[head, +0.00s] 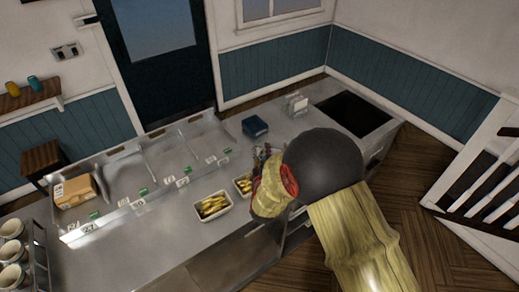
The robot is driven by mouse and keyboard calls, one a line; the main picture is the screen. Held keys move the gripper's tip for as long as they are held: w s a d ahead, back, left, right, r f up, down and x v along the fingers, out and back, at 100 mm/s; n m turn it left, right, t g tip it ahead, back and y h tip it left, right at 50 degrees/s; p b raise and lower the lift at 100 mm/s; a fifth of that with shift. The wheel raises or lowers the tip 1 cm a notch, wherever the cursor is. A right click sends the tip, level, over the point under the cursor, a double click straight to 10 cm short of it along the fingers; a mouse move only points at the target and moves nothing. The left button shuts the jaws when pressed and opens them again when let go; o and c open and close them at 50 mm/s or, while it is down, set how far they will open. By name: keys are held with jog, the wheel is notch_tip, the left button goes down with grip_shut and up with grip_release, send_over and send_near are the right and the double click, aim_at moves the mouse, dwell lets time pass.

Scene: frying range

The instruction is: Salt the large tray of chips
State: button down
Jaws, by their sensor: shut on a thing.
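A white tray of chips (213,219) stands on the steel counter, left of my arm, with yellow chips (213,205) in it. A second tray of chips (238,184) stands behind it to the right and looks smaller, but my wrist and gripper partly cover it. My gripper (262,153) is beyond my wrist, near the second tray and to the right of the first tray. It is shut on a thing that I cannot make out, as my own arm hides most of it. No salt shaker shows clearly.
The steel counter (160,232) has empty bays with small labels along its back. A cardboard box (75,191) sits at the left. A dark blue box (255,126) and a white holder (295,105) stand behind my gripper. Cups (12,250) stand on a rack at the left edge.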

aim_at(259, 148)
jog(key=shift+a+r+m, duration=0.2)
jog(key=shift+m, duration=0.1)
jog(key=r+m+p, duration=0.1)
jog(key=m+g+y+p, duration=0.1)
jog(key=shift+s+a+r+p, duration=0.1)
jog(key=shift+a+r+p, duration=0.1)
jog(key=shift+r+p, duration=0.15)
jog(key=r+m+y+p, duration=0.1)
jog(key=a+m+g+p, duration=0.1)
jog(key=m+p, duration=0.1)
jog(key=shift+s+r+y, duration=0.2)
jog(key=shift+r+y, duration=0.2)
jog(key=m+p, duration=0.1)
jog(key=a+r+m+g+y+p, duration=0.1)
jog(key=p, duration=0.1)
jog(key=shift+s+r, duration=0.15)
jog(key=shift+r, duration=0.1)
jog(key=shift+a+r+m+y+p, duration=0.25)
jog(key=shift+m+y+p, duration=0.35)
jog(key=shift+p, duration=0.35)
jog(key=shift+s+a, duration=0.1)
jog(key=shift+f, duration=0.15)
